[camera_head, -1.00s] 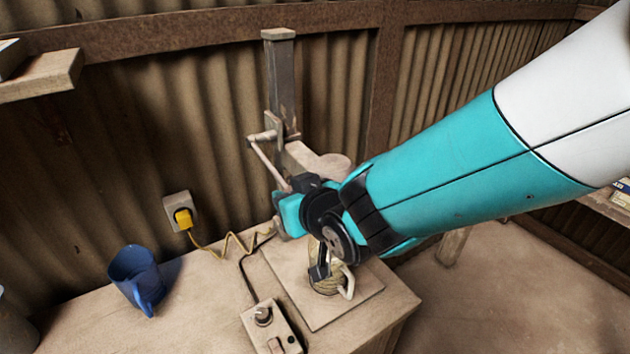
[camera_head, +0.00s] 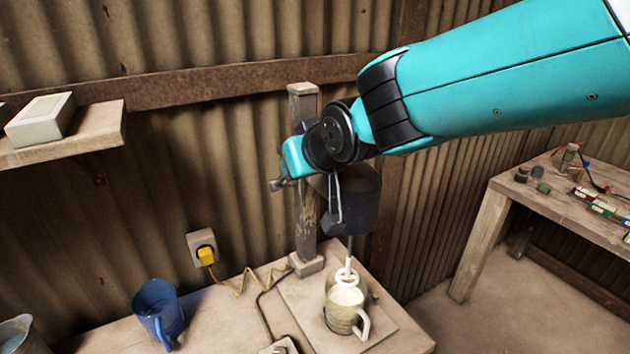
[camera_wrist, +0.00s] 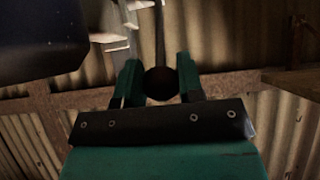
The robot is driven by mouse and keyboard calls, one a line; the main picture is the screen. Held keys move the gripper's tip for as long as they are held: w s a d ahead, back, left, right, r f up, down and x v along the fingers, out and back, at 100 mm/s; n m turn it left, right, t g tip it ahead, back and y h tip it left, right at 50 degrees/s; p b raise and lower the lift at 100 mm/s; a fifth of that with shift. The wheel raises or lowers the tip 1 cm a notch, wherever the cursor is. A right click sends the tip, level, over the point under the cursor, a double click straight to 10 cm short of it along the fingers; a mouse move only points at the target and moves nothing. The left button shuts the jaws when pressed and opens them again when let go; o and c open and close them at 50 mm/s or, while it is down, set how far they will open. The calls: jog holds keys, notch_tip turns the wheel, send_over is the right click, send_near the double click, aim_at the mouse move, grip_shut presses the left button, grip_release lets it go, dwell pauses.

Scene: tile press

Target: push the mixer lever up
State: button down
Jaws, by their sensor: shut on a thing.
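The mixer stands on the bench, with an upright post (camera_head: 306,215), a dark motor head (camera_head: 358,205) and a pale whisk (camera_head: 347,274). The whisk hangs just above or at the mouth of a glass mug (camera_head: 342,312); I cannot tell which. In the wrist view, my gripper (camera_wrist: 160,82) is shut on the round dark knob of the mixer lever (camera_wrist: 160,84), and the lever's thin rod runs up from it. In the head view, my gripper (camera_head: 290,160) is high beside the post, and my wrist hides most of the lever.
A blue mug (camera_head: 158,312) stands on the bench to the left. A yellow plug (camera_head: 206,256) sits in a wall socket, its cord running to the mixer. A shelf (camera_head: 75,140) is at upper left. A side table (camera_head: 560,205) with small items is at right.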

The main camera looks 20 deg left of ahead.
jog(key=shift+w+a+r, duration=0.3)
jog(key=shift+a+r, duration=0.05)
jog(key=shift+r, duration=0.35)
jog(key=shift+w+a+r, duration=0.3)
jog(key=shift+a+r, duration=0.05)
jog(key=shift+r, duration=0.3)
jog(key=c, duration=0.9)
grip_release()
jog(key=shift+o, duration=0.5)
jog(key=shift+d, duration=0.15)
jog(key=shift+f, duration=0.2)
jog(key=shift+s+d+r, duration=0.15)
jog(key=shift+s, duration=0.1)
jog(key=b+v, duration=0.6)
jog(key=v, duration=1)
jog(key=shift+d+r+b, duration=0.25)
jog(key=shift+d+b, duration=0.05)
jog(key=shift+d, duration=0.05)
jog(key=shift+s, duration=0.15)
